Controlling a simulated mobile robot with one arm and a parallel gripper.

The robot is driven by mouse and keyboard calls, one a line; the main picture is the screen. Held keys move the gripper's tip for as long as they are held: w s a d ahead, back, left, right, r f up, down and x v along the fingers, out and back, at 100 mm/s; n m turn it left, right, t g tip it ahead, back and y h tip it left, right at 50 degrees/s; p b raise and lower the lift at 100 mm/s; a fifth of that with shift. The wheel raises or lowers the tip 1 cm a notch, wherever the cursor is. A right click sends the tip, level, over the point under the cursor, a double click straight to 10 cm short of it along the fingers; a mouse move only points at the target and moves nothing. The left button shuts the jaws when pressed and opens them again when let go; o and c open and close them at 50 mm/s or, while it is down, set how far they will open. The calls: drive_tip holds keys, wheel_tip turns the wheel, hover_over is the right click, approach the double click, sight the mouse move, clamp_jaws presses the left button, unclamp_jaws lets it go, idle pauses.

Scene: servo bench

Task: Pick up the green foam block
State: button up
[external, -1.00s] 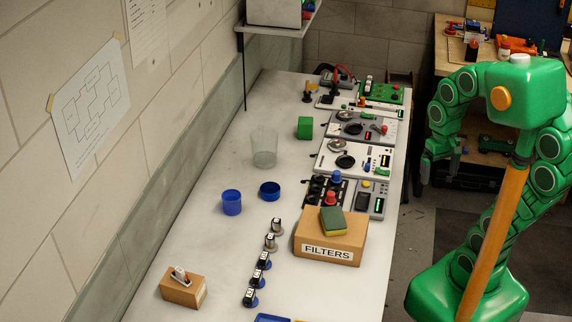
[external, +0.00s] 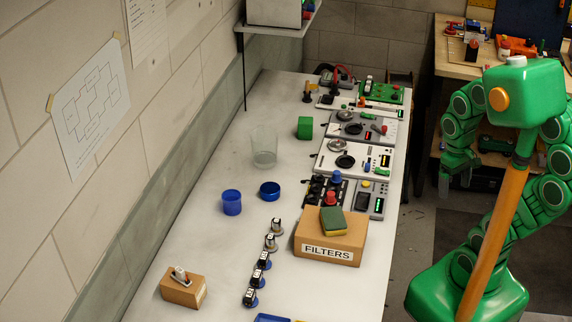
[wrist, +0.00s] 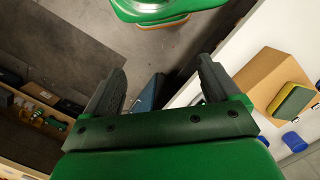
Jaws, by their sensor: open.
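The green foam block (external: 305,128) is a small green cube on the white bench, toward its far end, between the clear beaker and the grey panels. It does not show in the wrist view. My gripper (external: 453,187) hangs off the bench's right side, over the floor, well apart from the block. In the wrist view my gripper (wrist: 158,82) has its two dark fingers spread wide with nothing between them.
A cardboard FILTERS box (external: 330,238) with a green and yellow sponge (external: 333,221) on top stands near the bench's right edge. Control panels (external: 355,160) line that edge. A clear beaker (external: 264,147) and blue cups (external: 231,202) stand left of the panels.

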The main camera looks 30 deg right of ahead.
drive_tip(key=w+a+r+m+t+y, duration=0.1)
drive_tip(key=w+a+r+m+y, duration=0.2)
drive_tip(key=w, duration=0.6)
drive_tip(key=w+a+r+m+y, duration=0.1)
drive_tip(key=w+a+r+m, duration=0.1)
drive_tip(key=w+a+r, duration=0.5)
drive_tip(key=w+f+m+t+y, duration=0.1)
drive_tip(key=w+m+t+y, duration=0.35)
drive_tip(key=w, duration=1.25)
drive_tip(key=w+f+m+y, duration=0.15)
drive_tip(key=w+m, duration=0.65)
drive_tip(key=w, duration=1)
drive_tip(key=w+d+f+m+t, duration=0.2)
drive_tip(key=w+d+m, duration=0.2)
drive_tip(key=w, duration=0.4)
drive_tip(key=w+d+f+m+t, duration=0.1)
drive_tip(key=w+d+m+t, duration=0.1)
drive_tip(key=w+d+m, duration=0.45)
drive_tip(key=n+y, duration=0.1)
drive_tip(key=n, duration=0.2)
approach(301, 127)
drive_tip(key=w+f, duration=0.2)
drive_tip(key=w, duration=0.1)
drive_tip(key=shift+w+f, duration=0.3)
drive_tip(key=shift+f, duration=0.1)
drive_tip(key=shift+x, duration=3.35)
drive_tip(key=shift+w+a+f, duration=0.2)
drive_tip(key=shift+w+a, duration=0.05)
drive_tip(key=shift+a, duration=0.2)
drive_tip(key=c, duration=1)
